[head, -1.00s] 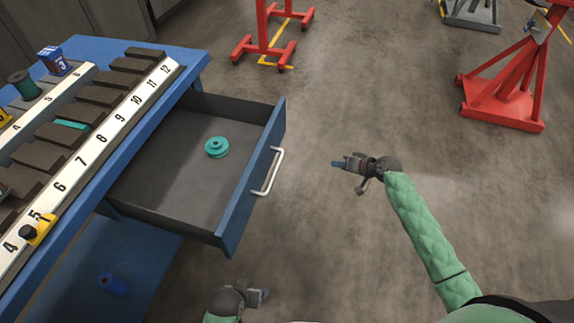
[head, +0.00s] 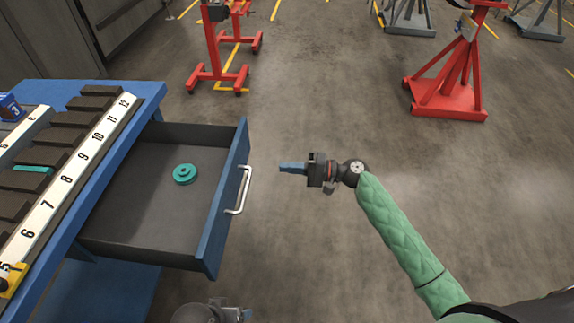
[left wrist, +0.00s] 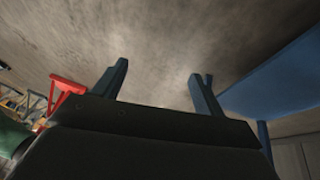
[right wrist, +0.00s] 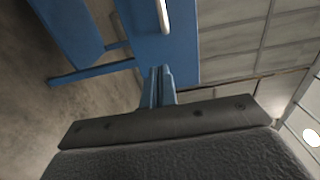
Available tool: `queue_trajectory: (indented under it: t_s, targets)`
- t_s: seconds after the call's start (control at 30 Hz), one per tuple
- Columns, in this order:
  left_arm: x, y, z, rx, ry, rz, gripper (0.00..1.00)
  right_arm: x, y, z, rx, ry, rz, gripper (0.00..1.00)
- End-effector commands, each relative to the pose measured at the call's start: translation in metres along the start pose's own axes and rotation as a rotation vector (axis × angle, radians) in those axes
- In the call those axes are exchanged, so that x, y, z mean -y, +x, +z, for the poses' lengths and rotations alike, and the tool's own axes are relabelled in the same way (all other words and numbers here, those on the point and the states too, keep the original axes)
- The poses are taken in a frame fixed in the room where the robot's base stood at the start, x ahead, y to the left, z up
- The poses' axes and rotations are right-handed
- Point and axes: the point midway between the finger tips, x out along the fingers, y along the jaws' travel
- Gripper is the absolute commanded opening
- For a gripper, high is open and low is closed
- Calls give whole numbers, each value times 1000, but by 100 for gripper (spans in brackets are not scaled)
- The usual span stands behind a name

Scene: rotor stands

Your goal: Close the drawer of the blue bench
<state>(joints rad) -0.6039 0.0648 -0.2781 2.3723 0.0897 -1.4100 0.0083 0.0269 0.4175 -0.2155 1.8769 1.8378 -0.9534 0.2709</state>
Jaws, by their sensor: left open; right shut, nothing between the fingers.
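The blue bench (head: 88,190) stands at the left in the head view. Its drawer (head: 150,222) is pulled out, with a blue front and a pale bar handle (head: 240,190). A teal spool-like part (head: 185,174) lies inside it. My right gripper (head: 284,167) is shut and empty, to the right of the handle and apart from it, its fingers pointing at the drawer front. In the right wrist view the shut fingers (right wrist: 158,85) show below the handle (right wrist: 163,15). My left gripper (left wrist: 155,85) is open and empty in the left wrist view; the head view shows only part of that arm at the bottom edge.
A rail with numbered slots (head: 75,165) and dark blocks lies on the bench top. Red stands (head: 450,85) and (head: 218,50) a second red stand are on the floor farther back. The floor between my right gripper and the drawer is clear.

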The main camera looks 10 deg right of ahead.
Motion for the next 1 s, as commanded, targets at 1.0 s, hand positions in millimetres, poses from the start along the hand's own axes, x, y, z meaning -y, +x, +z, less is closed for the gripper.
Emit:
queue_trajectory:
  t_s: [1.0]
  targets:
    - [30,-69,7,140,-37,-95,71,-1,112,-1,-1,-2,2,0]
